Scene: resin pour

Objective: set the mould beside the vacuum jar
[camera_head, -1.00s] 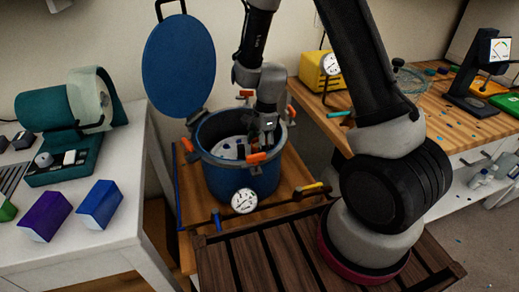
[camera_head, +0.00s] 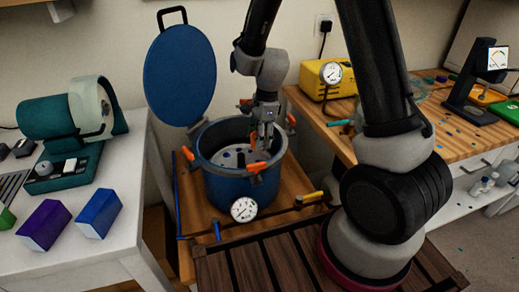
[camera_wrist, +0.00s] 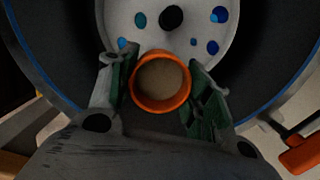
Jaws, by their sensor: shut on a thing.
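My gripper (camera_wrist: 160,95) is shut on a round orange-rimmed cup with a beige fill, which looks like the mould (camera_wrist: 183,98). One finger lies on each side of it. In the wrist view the mould is in front of the pot's pale, spotted inner plate (camera_wrist: 190,50); the gap is hard to judge. A clear object (camera_head: 418,86) on the right bench, partly behind my arm, may be the vacuum jar.
The pot's blue lid (camera_head: 180,75) stands open on the left, with orange clamps (camera_head: 254,168) around the rim. A yellow gauge unit (camera_head: 312,82) and a black stand (camera_head: 478,85) are on the wooden bench (camera_head: 440,143). Small bits lie scattered there.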

